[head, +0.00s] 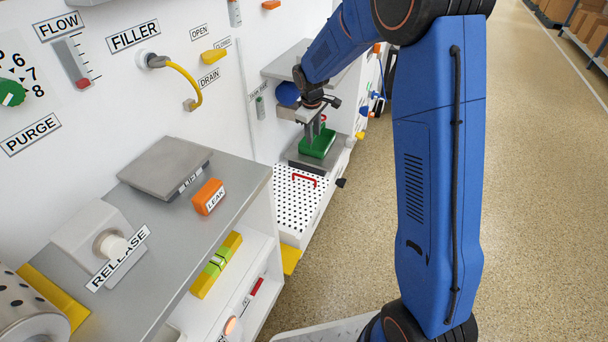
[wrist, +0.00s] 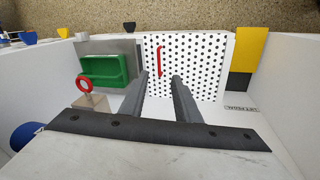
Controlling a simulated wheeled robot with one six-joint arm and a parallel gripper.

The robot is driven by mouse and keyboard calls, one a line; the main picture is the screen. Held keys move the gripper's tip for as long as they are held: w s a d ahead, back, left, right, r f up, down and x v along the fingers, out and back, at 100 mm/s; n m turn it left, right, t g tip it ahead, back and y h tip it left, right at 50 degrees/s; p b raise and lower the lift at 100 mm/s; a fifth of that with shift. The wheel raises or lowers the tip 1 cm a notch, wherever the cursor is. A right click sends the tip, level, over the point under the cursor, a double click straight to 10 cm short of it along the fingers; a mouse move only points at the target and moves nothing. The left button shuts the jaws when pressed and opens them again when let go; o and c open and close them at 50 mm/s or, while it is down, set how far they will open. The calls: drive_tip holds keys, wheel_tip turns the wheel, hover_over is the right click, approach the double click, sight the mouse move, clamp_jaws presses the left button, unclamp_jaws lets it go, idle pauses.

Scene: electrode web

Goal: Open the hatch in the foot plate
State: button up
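A white perforated plate (head: 296,205) lies low at the foot of the unit, with a red bar handle (head: 304,177) on it. I take this for the foot plate; no hatch outline is distinct, and the plate lies flat. In the wrist view the plate (wrist: 205,60) shows ahead of my fingers, with the red handle (wrist: 160,60) just beyond the gap between the fingertips. My gripper (wrist: 160,76) is open and empty, apart from the handle. In the head view my gripper (head: 311,132) points down near a green tray, and its fingertips are partly hard to see.
The green tray (wrist: 103,71) sits on a grey plate beside the perforated plate. A red ring (wrist: 84,86) stands near it. A yellow block (wrist: 252,48) is on the other side. The grey counter (head: 235,185) and shelf bound the left; open floor (head: 540,200) lies right.

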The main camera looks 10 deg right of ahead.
drive_tip(key=n, duration=0.2)
approach(304, 177)
drive_tip(key=shift+g, duration=0.3)
drive_tip(key=f, duration=0.2)
drive_tip(key=w+f, duration=0.1)
drive_tip(key=f, duration=0.1)
drive_tip(key=w+d+f, duration=0.1)
drive_tip(key=f, duration=0.2)
drive_tip(key=shift+f, duration=0.1)
clamp_jaws()
